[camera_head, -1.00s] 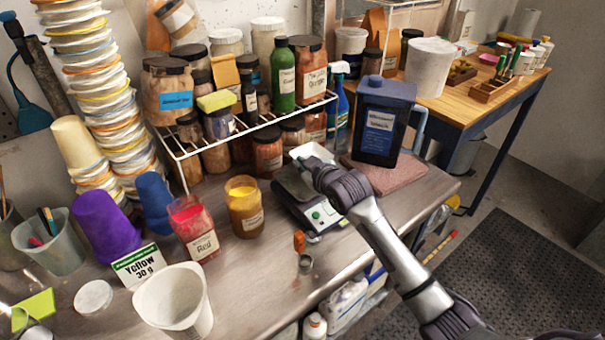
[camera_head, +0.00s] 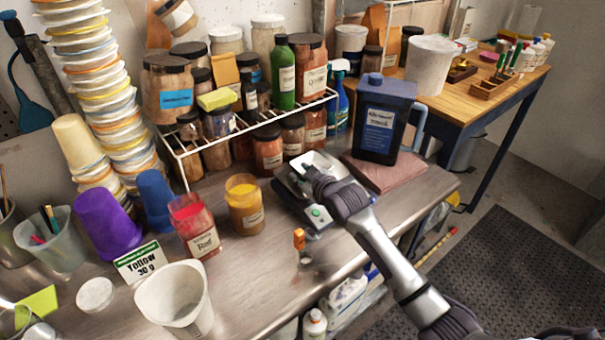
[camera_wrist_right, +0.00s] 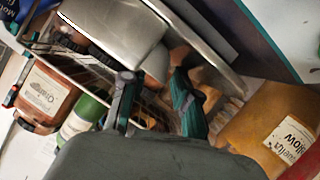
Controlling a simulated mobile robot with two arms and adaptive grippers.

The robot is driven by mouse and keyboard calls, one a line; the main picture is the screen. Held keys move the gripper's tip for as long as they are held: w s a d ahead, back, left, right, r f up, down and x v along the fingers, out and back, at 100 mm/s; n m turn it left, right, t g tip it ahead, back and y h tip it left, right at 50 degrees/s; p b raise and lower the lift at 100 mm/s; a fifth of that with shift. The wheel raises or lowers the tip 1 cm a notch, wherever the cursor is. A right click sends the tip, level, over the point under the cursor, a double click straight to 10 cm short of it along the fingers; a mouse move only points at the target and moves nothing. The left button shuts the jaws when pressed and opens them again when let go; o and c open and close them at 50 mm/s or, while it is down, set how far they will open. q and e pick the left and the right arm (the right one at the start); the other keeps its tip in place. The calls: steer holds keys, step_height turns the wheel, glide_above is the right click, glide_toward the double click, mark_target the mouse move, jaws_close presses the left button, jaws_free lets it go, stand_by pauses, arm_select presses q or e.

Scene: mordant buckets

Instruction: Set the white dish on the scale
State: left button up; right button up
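The white dish (camera_head: 327,161) is a shallow, squarish dish at the far end of the dark scale (camera_head: 292,199). It appears to lie on the scale's pan, but the gripper hides its near side and underside. My right gripper (camera_head: 309,174) is over the scale, with its fingertips at the dish's left edge. In the right wrist view its two fingers (camera_wrist_right: 157,92) stand apart with nothing clearly held between them. A shiny grey square surface (camera_wrist_right: 112,24) shows beyond them; I cannot tell whether it is dish or pan. My left gripper is not in view.
A yellow jar (camera_head: 245,207) and a red jar (camera_head: 195,226) stand left of the scale. A wire rack (camera_head: 250,130) with jars is behind. A dark blue jug (camera_head: 384,118) stands on a reddish slab to the right.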

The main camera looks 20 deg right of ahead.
steer(key=shift+s+r, duration=0.1)
steer(key=shift+s, duration=0.1)
steer(key=b+v, duration=0.1)
steer(key=v, duration=1)
steer(key=shift+s+r, duration=0.2)
steer(key=shift+s, duration=0.1)
steer(key=shift+f, duration=0.1)
